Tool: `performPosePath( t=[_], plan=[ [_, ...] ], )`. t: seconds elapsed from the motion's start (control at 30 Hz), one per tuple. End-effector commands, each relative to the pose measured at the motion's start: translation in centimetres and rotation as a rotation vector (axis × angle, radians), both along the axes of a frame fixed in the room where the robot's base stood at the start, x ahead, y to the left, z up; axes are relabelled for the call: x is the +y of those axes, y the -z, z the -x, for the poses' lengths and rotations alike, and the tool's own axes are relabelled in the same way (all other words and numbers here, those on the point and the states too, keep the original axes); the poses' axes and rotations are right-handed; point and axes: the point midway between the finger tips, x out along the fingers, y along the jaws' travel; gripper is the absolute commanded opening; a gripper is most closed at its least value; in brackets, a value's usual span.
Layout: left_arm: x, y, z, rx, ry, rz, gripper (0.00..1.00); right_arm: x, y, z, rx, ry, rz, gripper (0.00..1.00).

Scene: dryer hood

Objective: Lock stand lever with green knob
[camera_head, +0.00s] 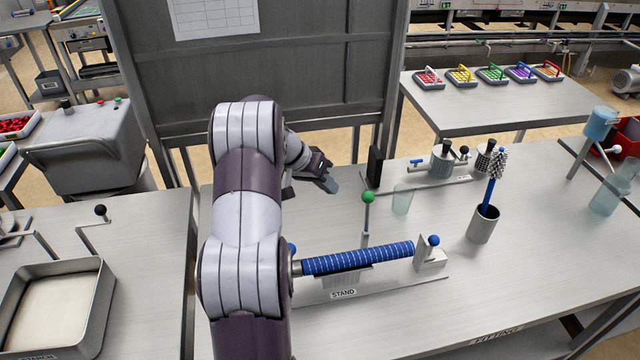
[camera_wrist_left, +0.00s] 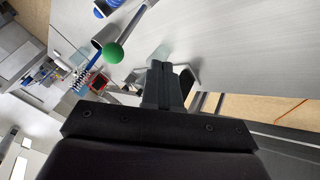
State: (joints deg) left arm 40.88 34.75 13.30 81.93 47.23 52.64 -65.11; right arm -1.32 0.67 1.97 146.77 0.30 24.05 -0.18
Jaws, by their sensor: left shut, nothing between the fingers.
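The stand (camera_head: 344,293) lies on the table in the head view and bears a blue ribbed roller (camera_head: 358,258). Its lever with a green knob (camera_head: 368,197) stands upright behind the roller. The green knob also shows in the left wrist view (camera_wrist_left: 113,53), up and left of my fingertips. My left gripper (camera_head: 331,184) is behind and to the left of the knob, apart from it. Its fingers are closed together and empty, also seen in the left wrist view (camera_wrist_left: 166,75). My left arm hides the left end of the stand. My right gripper is not in view.
A clear cup (camera_head: 402,199) stands just right of the knob. A dark cup with a blue-handled brush (camera_head: 483,224) is farther right. A fixture with metal cylinders (camera_head: 430,175) is behind. A grey panel (camera_head: 262,75) rises behind my arm. Table between stand and front edge is clear.

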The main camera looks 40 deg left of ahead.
Motion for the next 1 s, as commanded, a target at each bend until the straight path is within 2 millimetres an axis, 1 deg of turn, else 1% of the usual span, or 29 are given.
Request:
performPosePath(
  t=[0.03, 0.13, 0.17, 0.2, 0.3, 0.4, 0.53, 0.83, 0.93, 1.0],
  plan=[
    [-0.4, -0.2, -0.5, 0.000, 0.000, 0.000, 0.00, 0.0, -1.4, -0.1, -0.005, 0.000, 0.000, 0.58],
    [-1.2, 1.4, -1.5, 0.001, 0.001, 0.001, 0.00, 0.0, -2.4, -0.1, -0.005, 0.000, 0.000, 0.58],
    [-1.5, 1.5, -1.7, 0.000, 0.001, 0.000, 0.00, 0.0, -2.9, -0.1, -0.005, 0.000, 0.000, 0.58],
    [-2.3, 1.0, -1.9, -0.002, 0.002, -0.001, 0.00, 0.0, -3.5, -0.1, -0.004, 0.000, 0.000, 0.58],
    [-3.6, 0.9, -2.2, -0.001, 0.000, -0.003, 0.00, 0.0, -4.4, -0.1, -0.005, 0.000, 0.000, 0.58],
    [-4.4, 0.9, -2.5, -0.002, -0.001, -0.002, 0.00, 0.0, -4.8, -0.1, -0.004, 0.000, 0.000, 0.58],
    [-4.9, 1.1, -2.6, -0.002, -0.001, -0.003, 0.00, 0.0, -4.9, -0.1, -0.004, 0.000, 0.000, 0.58],
    [-4.9, 1.2, -2.6, -0.003, -0.002, -0.003, 0.00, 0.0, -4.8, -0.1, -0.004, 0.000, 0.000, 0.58],
    [-4.9, 1.4, -2.7, -0.013, -0.001, -0.014, 0.00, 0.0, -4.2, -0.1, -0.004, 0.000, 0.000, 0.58],
    [-5.0, 1.7, -3.0, -0.028, -0.001, -0.034, 0.00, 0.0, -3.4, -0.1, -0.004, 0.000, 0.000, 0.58]
  ],
)
